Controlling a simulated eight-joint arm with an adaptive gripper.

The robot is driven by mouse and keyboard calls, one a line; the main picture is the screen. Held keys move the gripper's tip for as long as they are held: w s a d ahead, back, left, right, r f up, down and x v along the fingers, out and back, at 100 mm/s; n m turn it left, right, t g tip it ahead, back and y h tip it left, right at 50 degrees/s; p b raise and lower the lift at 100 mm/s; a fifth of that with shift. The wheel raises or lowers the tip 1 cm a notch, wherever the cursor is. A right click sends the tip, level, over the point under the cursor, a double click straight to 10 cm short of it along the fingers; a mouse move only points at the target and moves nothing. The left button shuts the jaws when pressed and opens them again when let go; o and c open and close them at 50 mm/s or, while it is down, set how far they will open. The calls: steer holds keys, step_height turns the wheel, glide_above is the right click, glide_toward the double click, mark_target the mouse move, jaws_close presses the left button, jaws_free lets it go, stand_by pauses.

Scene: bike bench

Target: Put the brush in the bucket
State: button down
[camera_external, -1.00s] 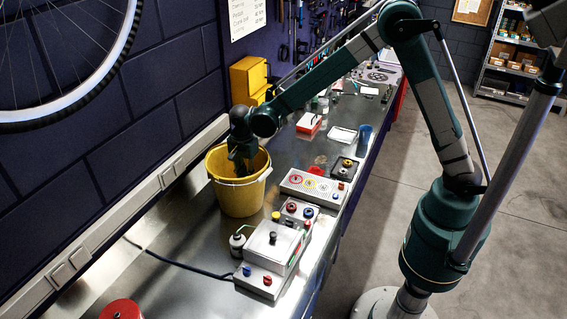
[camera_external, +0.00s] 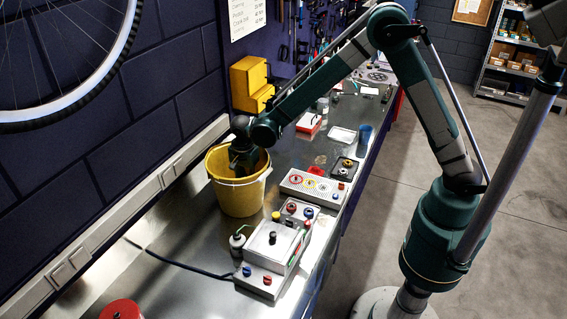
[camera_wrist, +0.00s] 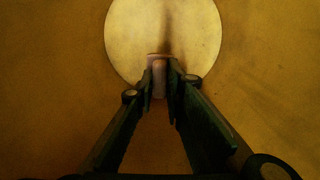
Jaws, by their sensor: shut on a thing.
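The yellow bucket (camera_external: 238,196) stands upright on the metal bench near the wall. My gripper (camera_external: 242,168) reaches down inside its mouth, and the rim hides the fingertips in the external view. In the wrist view, my gripper (camera_wrist: 161,75) is shut on a small, pale, purplish block-like piece (camera_wrist: 158,76), likely part of the brush. The bucket's round, light bottom (camera_wrist: 185,30) lies beyond it. No bristles can be made out, and I cannot tell whether the held piece touches the bottom.
A grey control box (camera_external: 270,245) and a small bottle (camera_external: 238,241) stand in front of the bucket. A flat panel with buttons (camera_external: 313,188) is to its right. A yellow cabinet (camera_external: 250,82) stands behind. A red object (camera_external: 121,309) is at the front left.

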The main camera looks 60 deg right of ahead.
steer(key=shift+f, duration=0.2)
steer(key=c, duration=2.4)
jaws_free()
steer(key=shift+r, duration=0.1)
steer(key=shift+r, duration=0.2)
step_height(320, 180, up, 12)
